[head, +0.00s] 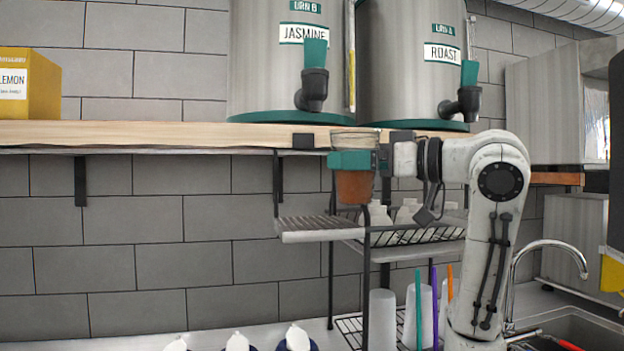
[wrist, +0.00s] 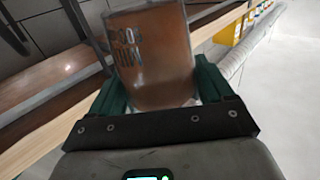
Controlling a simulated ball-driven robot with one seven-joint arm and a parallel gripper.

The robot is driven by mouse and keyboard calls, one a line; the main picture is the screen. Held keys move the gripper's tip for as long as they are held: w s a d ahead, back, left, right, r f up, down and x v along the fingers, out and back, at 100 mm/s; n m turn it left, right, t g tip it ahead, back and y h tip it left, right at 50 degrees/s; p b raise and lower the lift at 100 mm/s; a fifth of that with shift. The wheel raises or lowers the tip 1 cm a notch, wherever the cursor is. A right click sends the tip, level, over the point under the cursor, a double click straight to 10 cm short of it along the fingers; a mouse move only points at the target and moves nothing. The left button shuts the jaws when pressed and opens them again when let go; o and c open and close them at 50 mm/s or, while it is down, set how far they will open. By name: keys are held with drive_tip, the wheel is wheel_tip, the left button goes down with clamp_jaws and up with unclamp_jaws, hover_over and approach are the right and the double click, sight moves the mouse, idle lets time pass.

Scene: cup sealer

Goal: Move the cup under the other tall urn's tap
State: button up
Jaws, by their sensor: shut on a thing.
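My gripper (head: 352,160) is shut on a clear cup (head: 355,188) holding a brown drink. It holds the cup upright just in front of the wooden shelf's edge, below the level of the taps. In the wrist view the cup (wrist: 153,60) sits between the green fingers. Two tall steel urns stand on the shelf: the JASMINE urn (head: 255,70) on the left, with its tap (head: 313,90), and the ROAST urn (head: 400,75) on the right, with its tap (head: 466,102). The cup is between the two taps from side to side, nearer the JASMINE tap.
The wooden shelf (head: 150,133) has free room left of the urns. A yellow LEMON box (head: 30,85) stands at its far left. Below are a wire rack (head: 318,237) with white cups, colored straws, and a sink tap (head: 550,243) at right.

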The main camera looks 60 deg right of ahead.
drive_tip(key=shift+w+d+f+p, duration=0.1)
drive_tip(key=shift+w+f+p, duration=0.35)
drive_tip(key=shift+w, duration=0.85)
drive_tip(key=shift+w+d+f+p, duration=0.15)
drive_tip(key=shift+w+f, duration=0.55)
drive_tip(key=shift+w, duration=0.65)
drive_tip(key=shift+w+f+p, duration=0.3)
drive_tip(key=shift+w+f, duration=0.3)
drive_tip(key=shift+w, duration=0.7)
drive_tip(key=shift+f, duration=0.1)
drive_tip(key=shift+f, duration=0.15)
drive_tip(key=o, duration=1.2)
